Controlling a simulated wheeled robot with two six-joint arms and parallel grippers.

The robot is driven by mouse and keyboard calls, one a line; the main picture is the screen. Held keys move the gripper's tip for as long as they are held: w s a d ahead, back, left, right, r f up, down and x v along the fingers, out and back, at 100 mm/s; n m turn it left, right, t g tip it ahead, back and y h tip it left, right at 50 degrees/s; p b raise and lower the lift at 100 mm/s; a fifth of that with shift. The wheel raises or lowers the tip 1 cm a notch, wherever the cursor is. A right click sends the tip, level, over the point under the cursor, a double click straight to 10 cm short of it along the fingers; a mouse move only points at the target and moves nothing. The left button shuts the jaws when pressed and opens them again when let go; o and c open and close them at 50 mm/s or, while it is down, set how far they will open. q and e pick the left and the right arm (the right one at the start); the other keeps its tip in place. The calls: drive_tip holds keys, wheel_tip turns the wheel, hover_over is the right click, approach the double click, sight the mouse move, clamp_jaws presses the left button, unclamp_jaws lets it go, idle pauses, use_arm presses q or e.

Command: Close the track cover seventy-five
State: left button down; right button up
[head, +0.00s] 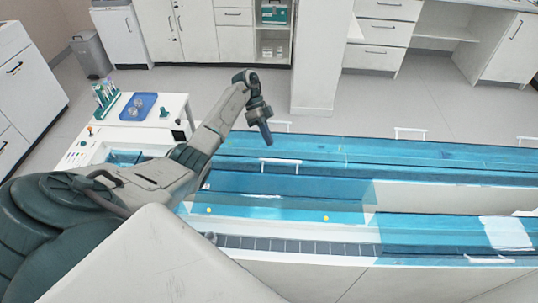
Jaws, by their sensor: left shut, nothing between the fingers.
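The tube track (310,247) runs across the lower right of the head view, with a dark conveyor strip along its near side. Translucent blue covers (300,150) with white handles lie along it. One white handle (281,162) stands just below my left gripper. My left gripper (267,142) is shut and empty, pointing down above the far blue cover; I cannot tell whether it touches. No number seventy-five is readable on any cover. My right gripper is not in view.
A white table (128,140) at the left carries a blue tray (138,106) and a rack of tubes (105,93). A white pillar (318,60) and cabinets (380,30) stand behind the track. Grey floor is free between them.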

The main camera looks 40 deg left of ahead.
use_arm(q)
drive_tip(key=shift+b+x, duration=0.5)
drive_tip(key=shift+x, duration=0.75)
drive_tip(key=s, duration=0.1)
drive_tip(key=s+d+r+p, duration=0.1)
drive_tip(key=s+p, duration=0.1)
drive_tip(key=shift+s+d+r, duration=0.15)
drive_tip(key=shift+d, duration=0.2)
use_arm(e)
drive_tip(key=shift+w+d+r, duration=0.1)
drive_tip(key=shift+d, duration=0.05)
